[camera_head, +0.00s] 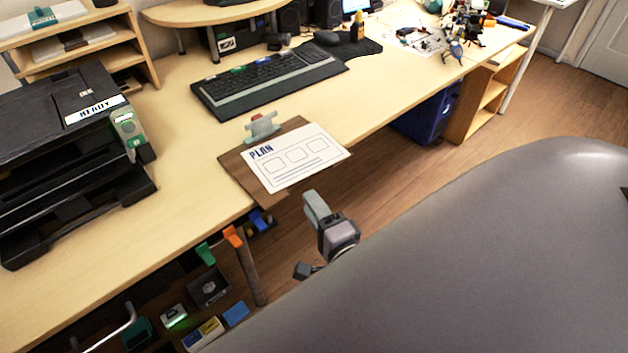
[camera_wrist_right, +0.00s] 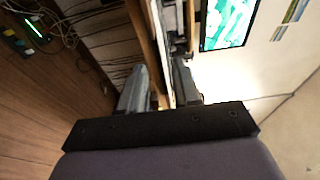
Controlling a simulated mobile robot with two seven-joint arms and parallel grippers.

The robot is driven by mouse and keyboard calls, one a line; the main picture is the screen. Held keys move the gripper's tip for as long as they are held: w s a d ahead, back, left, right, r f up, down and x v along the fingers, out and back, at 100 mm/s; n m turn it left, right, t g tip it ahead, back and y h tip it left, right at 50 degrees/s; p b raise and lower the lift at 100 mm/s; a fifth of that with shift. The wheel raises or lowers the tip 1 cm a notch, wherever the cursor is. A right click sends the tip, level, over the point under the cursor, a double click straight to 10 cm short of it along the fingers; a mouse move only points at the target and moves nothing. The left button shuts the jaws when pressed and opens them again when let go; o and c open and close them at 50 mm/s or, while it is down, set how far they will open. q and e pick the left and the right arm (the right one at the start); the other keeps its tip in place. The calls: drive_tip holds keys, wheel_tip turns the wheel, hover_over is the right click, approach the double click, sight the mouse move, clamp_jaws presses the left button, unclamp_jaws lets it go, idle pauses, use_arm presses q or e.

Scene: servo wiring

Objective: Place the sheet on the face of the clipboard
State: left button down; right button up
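The white sheet (camera_head: 302,157), printed "PLAN" with boxes and lines, lies over the face of the brown clipboard (camera_head: 238,170) in the head view. Brown board shows along its left and back sides; its right corner reaches the board's edge or slightly past it. The grey clip (camera_head: 262,127) stands at the board's back edge, apart from the sheet's printed area. My right gripper (camera_head: 306,235) is in front of the desk edge, near the sheet's front side and not touching it. My left gripper is out of view.
The clipboard's front corner overhangs the desk (camera_head: 185,205) edge. A black printer (camera_head: 65,150) stands at left, a keyboard (camera_head: 268,82) behind. Clear desk lies between printer and clipboard.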

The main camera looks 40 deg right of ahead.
drive_tip(key=shift+w, duration=0.15)
drive_tip(key=w+d, duration=0.1)
drive_tip(key=w, duration=0.5)
drive_tip(key=shift+w, duration=0.4)
drive_tip(key=shift+c, duration=0.3)
clamp_jaws()
